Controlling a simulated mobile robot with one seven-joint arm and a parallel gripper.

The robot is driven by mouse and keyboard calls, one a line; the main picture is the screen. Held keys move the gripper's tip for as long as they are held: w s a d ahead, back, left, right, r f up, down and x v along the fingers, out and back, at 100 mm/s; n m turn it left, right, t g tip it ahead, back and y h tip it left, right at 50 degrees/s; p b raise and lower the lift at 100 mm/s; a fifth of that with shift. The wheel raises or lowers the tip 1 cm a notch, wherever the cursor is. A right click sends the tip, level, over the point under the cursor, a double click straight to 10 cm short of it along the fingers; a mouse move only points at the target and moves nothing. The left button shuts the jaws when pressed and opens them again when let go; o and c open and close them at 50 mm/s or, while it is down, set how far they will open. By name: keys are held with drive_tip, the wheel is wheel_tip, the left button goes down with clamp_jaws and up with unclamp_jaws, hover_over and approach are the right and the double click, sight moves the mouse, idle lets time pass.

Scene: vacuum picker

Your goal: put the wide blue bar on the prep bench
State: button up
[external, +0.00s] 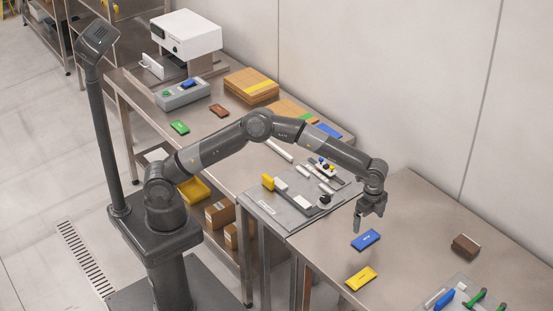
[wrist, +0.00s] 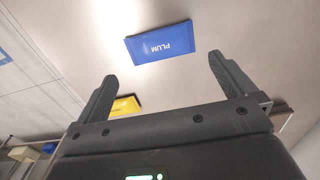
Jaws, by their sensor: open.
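A wide blue bar (external: 366,239) lies flat on the right-hand steel bench (external: 420,225). In the wrist view the blue bar (wrist: 160,44) shows the word PLUM, upside down, ahead of my fingertips. My gripper (external: 370,214) is open and empty, pointing down above the bench near the blue bar. Both fingers show apart in the wrist view (wrist: 163,68), with nothing between them. Another blue piece (external: 329,130) lies on the left-hand steel bench (external: 235,152). I cannot tell from labels which bench is the prep bench.
A yellow bar (external: 361,278) lies near the blue bar, and a brown block (external: 466,245) lies farther right. A tray (external: 455,284) with blue and green items is at the lower right. A grey fixture plate (external: 287,217) with small parts sits left of my gripper.

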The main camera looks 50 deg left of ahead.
drive_tip(key=shift+r, duration=2.35)
drive_tip(key=s+a+r+n+t, duration=0.1)
drive_tip(key=a+r+n, duration=0.2)
drive_tip(key=a+r, duration=0.5)
drive_tip(key=s+a+r+n+t, duration=0.15)
drive_tip(key=a+r, duration=0.25)
drive_tip(key=a, duration=0.8)
drive_tip(key=s+a+r+n+t, duration=0.1)
drive_tip(key=s+a+r+n, duration=0.15)
drive_tip(key=a+r, duration=0.6)
drive_tip(key=s+a+f+n, duration=0.2)
drive_tip(key=s+a+n, duration=0.1)
drive_tip(key=s+a, duration=0.3)
drive_tip(key=s+a+f+n+t, duration=0.1)
drive_tip(key=s+a+f+n, duration=0.1)
drive_tip(key=s+a+n, duration=0.2)
drive_tip(key=s+a+f+n+t, duration=0.1)
drive_tip(key=s+a+n, duration=0.3)
drive_tip(key=s+a, duration=0.6)
drive_tip(key=a+f, duration=0.1)
drive_tip(key=a, duration=0.4)
drive_tip(key=shift+s+a, duration=0.2)
drive_tip(key=shift+s, duration=0.05)
